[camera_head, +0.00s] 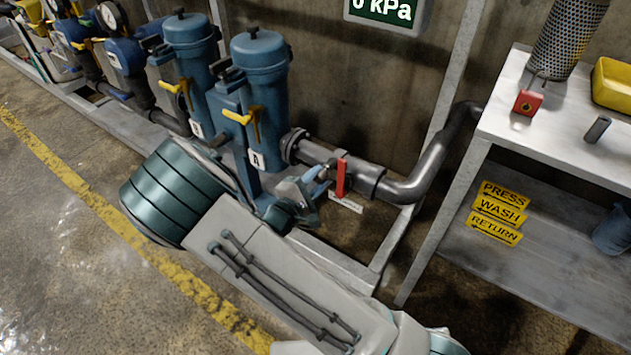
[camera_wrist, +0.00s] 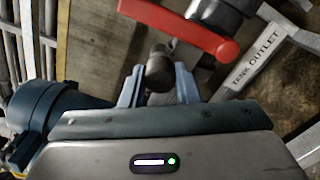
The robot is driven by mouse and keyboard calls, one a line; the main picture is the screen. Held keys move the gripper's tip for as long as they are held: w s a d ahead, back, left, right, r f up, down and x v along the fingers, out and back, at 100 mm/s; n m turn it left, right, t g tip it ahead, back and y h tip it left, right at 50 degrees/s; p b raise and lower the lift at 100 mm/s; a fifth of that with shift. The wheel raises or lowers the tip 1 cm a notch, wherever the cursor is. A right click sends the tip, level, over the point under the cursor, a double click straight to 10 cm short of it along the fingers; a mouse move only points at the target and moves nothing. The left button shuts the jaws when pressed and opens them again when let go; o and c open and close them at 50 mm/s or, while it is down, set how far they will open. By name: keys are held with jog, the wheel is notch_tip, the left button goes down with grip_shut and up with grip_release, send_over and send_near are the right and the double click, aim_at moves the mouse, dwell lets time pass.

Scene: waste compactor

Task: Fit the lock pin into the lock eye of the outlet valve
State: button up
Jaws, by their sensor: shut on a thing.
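The outlet valve has a red lever (camera_head: 341,178) on the grey pipe right of the blue filter housings. In the wrist view the red lever (camera_wrist: 185,27) crosses the top, above my fingertips. My gripper (camera_head: 316,184) is just left of the lever in the head view. In the wrist view my gripper (camera_wrist: 158,86) is shut on a dark, round-ended cylinder, which looks like the lock pin (camera_wrist: 160,68). It points toward the valve, and a small gap to the lever seems to show. The lock eye cannot be made out, nor whether the pin touches it.
A "TANK OUTLET" label (camera_wrist: 262,68) lies beside the valve. The blue filter housings (camera_head: 262,85) stand close on the left. The pipe (camera_head: 410,188) bends up at right. A bench (camera_head: 560,135) at right carries a red padlock-like block (camera_head: 527,102) and a yellow tray (camera_head: 612,85).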

jog(key=shift+w, duration=0.1)
jog(key=o, duration=1)
jog(key=shift+o, duration=0.2)
jog(key=shift+c, duration=0.4)
jog(key=v, duration=0.7)
jog(key=shift+p, duration=0.35)
